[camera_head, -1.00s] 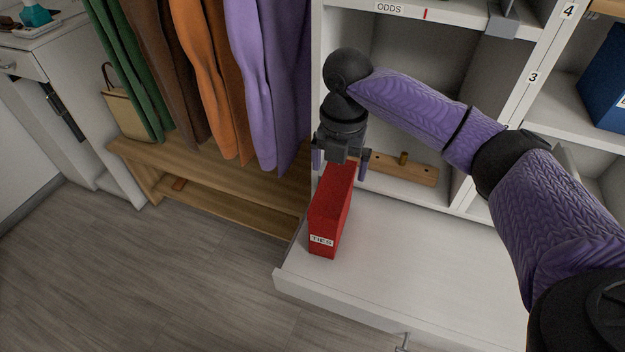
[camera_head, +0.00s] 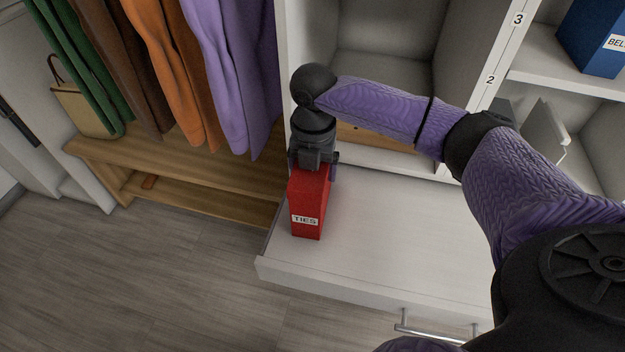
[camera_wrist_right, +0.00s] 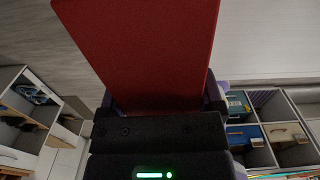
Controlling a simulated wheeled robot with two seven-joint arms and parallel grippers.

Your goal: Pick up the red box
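The red box (camera_head: 306,205), labelled TIES, stands upright on the white pulled-out drawer or shelf top (camera_head: 400,235), near its left edge. My right gripper (camera_head: 316,172) points down over the back top of the box. One finger shows along the box's right side; the other is hidden in the head view. In the right wrist view the red box (camera_wrist_right: 145,50) fills the space between the fingers (camera_wrist_right: 160,95), with a finger close at each side. Whether they press on it I cannot tell. My left gripper is not in view.
White cubbies (camera_head: 385,60) rise behind the drawer, with a wooden piece (camera_head: 375,138) inside the lower one. Hanging clothes (camera_head: 215,70) and a wooden bench (camera_head: 190,165) are on the left. A blue box (camera_head: 597,40) sits upper right. The drawer top right of the red box is clear.

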